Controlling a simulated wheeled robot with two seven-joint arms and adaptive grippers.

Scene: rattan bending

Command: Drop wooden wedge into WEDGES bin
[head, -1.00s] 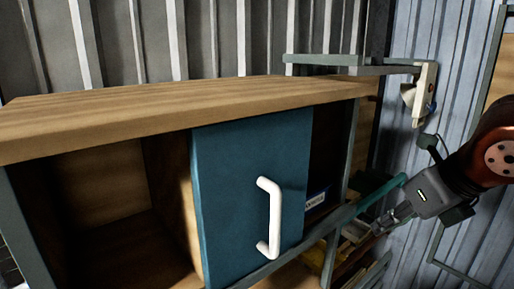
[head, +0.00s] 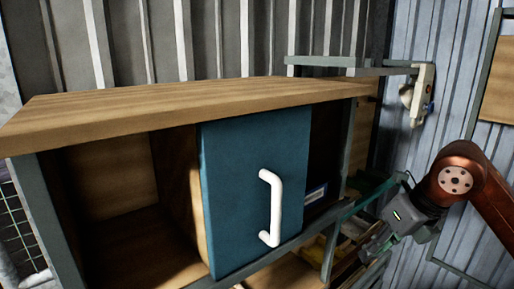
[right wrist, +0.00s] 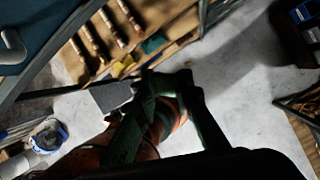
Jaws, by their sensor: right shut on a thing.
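My right gripper (head: 372,246) is low at the right in the head view, right of the cabinet and in front of the lower shelves. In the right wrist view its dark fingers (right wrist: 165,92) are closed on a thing. That thing, taken as the wooden wedge, is too dark and covered to make out. A blue bin (head: 316,194) with a white label sits in the cabinet's right opening, partly behind the blue door (head: 240,190). Its label is too small to read, so I cannot tell whether it is the WEDGES bin. My left gripper is not in view.
The blue door has a white handle (head: 270,208). The cabinet's wooden top (head: 180,105) is clear, and its left compartment looks empty. A wooden board with several rods (right wrist: 125,30) and blue bins (right wrist: 304,14) show in the right wrist view, with grey floor between.

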